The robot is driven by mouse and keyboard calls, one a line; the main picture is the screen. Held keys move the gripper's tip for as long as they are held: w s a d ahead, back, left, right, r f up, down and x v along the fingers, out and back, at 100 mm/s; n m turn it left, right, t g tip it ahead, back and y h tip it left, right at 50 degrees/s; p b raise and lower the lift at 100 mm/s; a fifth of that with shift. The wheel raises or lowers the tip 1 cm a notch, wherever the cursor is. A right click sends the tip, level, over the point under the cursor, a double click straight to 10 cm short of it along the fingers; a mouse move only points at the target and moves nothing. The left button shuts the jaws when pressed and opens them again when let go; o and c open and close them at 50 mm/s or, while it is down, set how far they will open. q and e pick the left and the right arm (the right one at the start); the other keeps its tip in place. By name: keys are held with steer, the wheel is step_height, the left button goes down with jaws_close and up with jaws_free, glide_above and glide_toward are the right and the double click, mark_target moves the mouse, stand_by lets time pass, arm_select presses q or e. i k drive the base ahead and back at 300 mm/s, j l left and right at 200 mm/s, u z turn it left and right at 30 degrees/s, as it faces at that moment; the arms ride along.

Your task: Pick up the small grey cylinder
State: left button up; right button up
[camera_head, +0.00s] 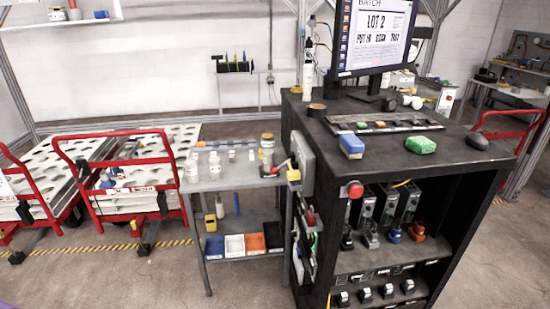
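Several small pale cylinders and bottles stand upright on the grey side table (232,181). Two small greyish cylinders, one left (231,156) and one right (251,155), stand near the table's back; I cannot tell which one is the small grey cylinder. A larger white bottle (215,165) and more white bottles (192,168) stand to their left. A taller jar (267,146) stands at the table's right end. Neither of my grippers is in view.
A black workbench (425,180) with a monitor (375,35) stands right of the side table. A blue-topped block (351,145) and a green block (420,145) lie on it. Red-framed carts (125,190) stand at left. Coloured bins (255,242) sit on the lower shelf. The front floor is clear.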

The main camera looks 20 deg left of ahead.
mark_target(269, 154)
steer(key=i+j+z, duration=0.15)
steer(key=j, duration=0.4)
steer(key=j+z, duration=0.1)
steer(key=j, duration=0.45)
steer(key=j+z, duration=0.15)
steer(key=j, duration=2.05)
steer(key=i, duration=0.1)
